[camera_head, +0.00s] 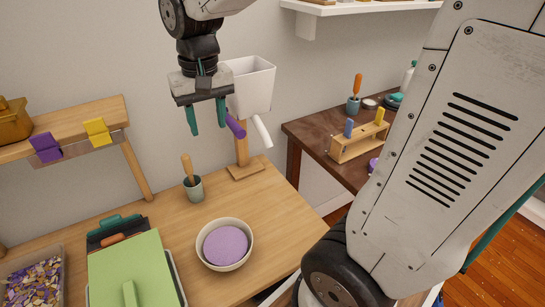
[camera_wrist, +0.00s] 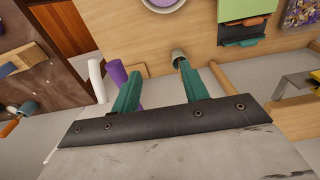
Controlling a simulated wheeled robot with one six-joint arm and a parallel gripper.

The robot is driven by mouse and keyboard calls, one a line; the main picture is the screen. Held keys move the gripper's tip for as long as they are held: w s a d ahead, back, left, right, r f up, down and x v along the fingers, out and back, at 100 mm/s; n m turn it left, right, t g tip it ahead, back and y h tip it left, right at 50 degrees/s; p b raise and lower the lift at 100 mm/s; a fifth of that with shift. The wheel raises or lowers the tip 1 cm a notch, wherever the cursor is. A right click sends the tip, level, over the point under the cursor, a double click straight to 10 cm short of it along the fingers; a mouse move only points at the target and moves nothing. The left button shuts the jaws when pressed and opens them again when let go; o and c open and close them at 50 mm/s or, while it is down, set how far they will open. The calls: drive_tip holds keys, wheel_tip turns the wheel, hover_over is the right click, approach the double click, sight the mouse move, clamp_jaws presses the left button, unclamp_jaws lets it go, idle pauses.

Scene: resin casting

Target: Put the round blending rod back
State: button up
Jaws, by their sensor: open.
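I cannot tell which is the round blending rod. My gripper (camera_head: 207,116) is open, with its teal fingers pointing down above the table and nothing seen between them. It is up and to the right of the grey cup in the head view. In the wrist view the gripper (camera_wrist: 157,76) is also empty, and the grey cup (camera_wrist: 178,56) shows beyond one finger.
A white bin (camera_head: 250,86) on a wooden stand is close beside my gripper, with a purple cylinder (camera_head: 236,126) and a white cylinder (camera_head: 262,132) below it. A bowl (camera_head: 225,262) holds a lilac disc. A wooden rack (camera_head: 358,143) stands on the side table.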

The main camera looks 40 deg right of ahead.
drive_tip(key=s+d+n, duration=0.1)
drive_tip(key=s+n, duration=0.1)
drive_tip(key=s, duration=1.7)
drive_tip(key=shift+d+t, duration=0.15)
drive_tip(key=shift+t, duration=0.15)
